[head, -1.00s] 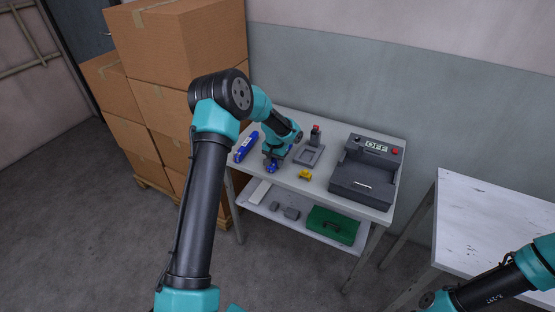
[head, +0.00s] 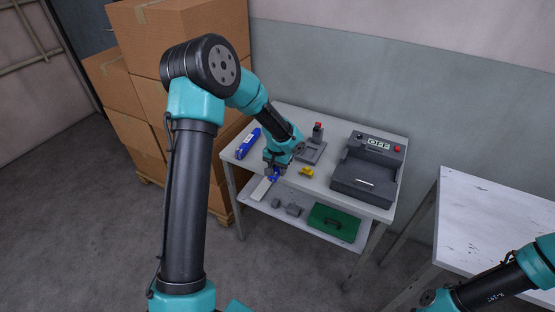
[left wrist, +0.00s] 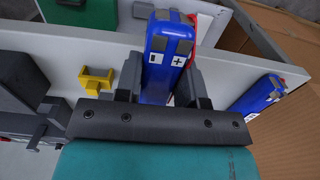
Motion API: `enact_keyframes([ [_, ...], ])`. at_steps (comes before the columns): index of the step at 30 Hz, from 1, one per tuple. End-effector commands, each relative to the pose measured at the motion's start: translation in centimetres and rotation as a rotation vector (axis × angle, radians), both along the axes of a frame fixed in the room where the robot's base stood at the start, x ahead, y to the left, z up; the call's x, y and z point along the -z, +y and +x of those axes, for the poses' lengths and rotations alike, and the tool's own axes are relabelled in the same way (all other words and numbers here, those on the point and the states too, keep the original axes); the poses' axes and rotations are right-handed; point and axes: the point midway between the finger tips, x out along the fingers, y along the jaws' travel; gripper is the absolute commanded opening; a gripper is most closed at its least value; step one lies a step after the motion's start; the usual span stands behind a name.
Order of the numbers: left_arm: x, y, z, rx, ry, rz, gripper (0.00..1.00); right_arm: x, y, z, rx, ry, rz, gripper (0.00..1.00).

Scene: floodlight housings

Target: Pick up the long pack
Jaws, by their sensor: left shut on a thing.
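My left gripper (head: 274,172) is shut on a blue pack (left wrist: 165,62) near the front edge of the grey table. In the left wrist view the held pack shows one end, with plus and minus marks, grey contacts and some red behind; its length is hard to judge. Another blue pack (head: 248,143) lies on the tabletop at the left, and it also shows at the right of the left wrist view (left wrist: 258,95). I cannot tell from these views which pack is longer. My right gripper is out of view; only part of that arm shows at bottom right.
A dark device (head: 366,170) with an OFF display stands on the table's right. A green case (head: 333,222) is on the lower shelf. Cardboard boxes (head: 180,40) stand at left; a white table (head: 495,215) at right.

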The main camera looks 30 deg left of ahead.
Motion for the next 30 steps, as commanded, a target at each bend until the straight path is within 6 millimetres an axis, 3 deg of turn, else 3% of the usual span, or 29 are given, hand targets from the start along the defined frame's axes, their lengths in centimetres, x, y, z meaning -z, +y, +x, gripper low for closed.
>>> enact_keyframes([
  [3,-0.3,-1.2,-2.0,0.003,-0.001,0.0,0.1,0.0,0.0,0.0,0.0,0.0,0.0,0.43],
  [10,-0.6,-2.6,-4.3,0.001,-0.001,0.0,0.1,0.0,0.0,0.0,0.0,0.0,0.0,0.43],
  [30,-0.6,-2.9,-4.7,0.0,-0.001,0.0,0.1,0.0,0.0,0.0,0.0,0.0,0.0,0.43],
])
